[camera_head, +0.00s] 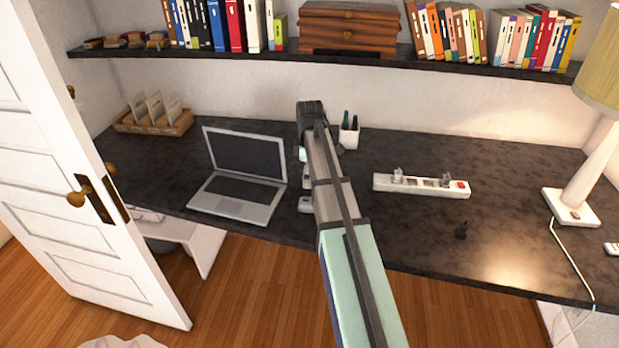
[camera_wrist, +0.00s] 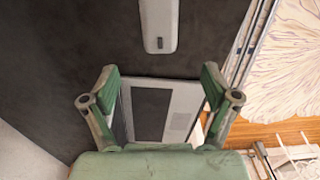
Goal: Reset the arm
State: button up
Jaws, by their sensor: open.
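My arm reaches up over the desk (camera_head: 450,235) in the head view, its far end above the back half of the desk. My gripper (camera_wrist: 159,72) shows in the wrist view with its two green fingers wide apart and nothing between them. It hangs above the desk. The open laptop (camera_head: 238,208) stands left of my arm. It also shows in the wrist view (camera_wrist: 150,112), behind and between the fingers. In the head view my gripper is mostly hidden by the arm.
A white power strip (camera_head: 420,186) with plugs lies right of my arm. A pen cup (camera_head: 348,137) stands behind it. A lamp (camera_head: 572,208) is at the right. A shelf (camera_head: 250,55) with books runs above. An open door (camera_head: 75,200) is at the left.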

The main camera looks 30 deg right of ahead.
jog(key=s+a+f+g+p, duration=0.1)
jog(key=s+a+f+p, duration=0.1)
jog(key=a, duration=0.1)
jog(key=s+a+f+m+p, duration=0.1)
jog(key=s+a+f+p, duration=0.1)
jog(key=a, duration=0.1)
jog(key=s+a+f+m+g+p, duration=0.1)
jog(key=s+a+f, duration=0.1)
jog(key=a, duration=0.1)
jog(key=shift+s+a+g+p, duration=0.15)
jog(key=shift+a+g+p, duration=0.15)
jog(key=shift+a+p, duration=0.1)
jog(key=s+a+f+m+g+p, duration=0.2)
jog(key=s+a+f+p, duration=0.1)
jog(key=s+a, duration=0.3)
jog(key=s+a+f+m+g+b, duration=0.2)
jog(key=s+f+m+b, duration=0.5)
jog(key=s+f, duration=2.8)
jog(key=shift+s+a+b, duration=0.85)
